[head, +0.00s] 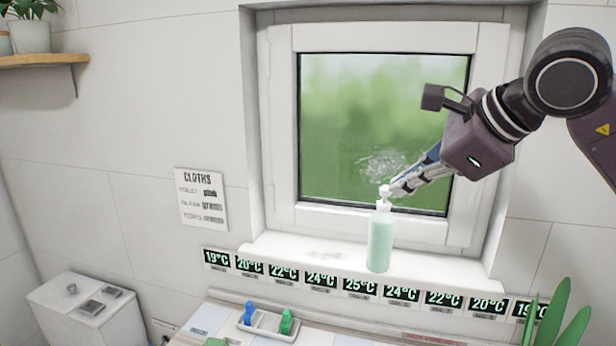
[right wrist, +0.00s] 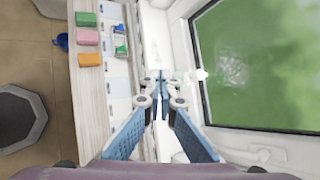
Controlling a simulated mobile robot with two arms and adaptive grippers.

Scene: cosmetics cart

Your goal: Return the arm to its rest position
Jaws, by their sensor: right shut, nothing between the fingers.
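My right arm (head: 490,125) reaches in from the right in the head view, in front of the window. My right gripper (head: 396,189) is shut and empty, its tips pointing down and left at the pump head of a pale green bottle (head: 381,240). Whether the tips touch the pump head is unclear. The bottle stands upright on the white window sill (head: 440,265). In the right wrist view the gripper's blue fingers (right wrist: 161,85) come together at the tips with nothing visible between them. My left gripper is in neither view.
The window (head: 340,120) has a whitish smear on its glass. Below the sill, a counter holds a small tray (head: 262,330) with a blue and a green item. Colored blocks (right wrist: 88,37) show in the wrist view. Green leaves (head: 562,315) stand at lower right. Open air lies left of the arm.

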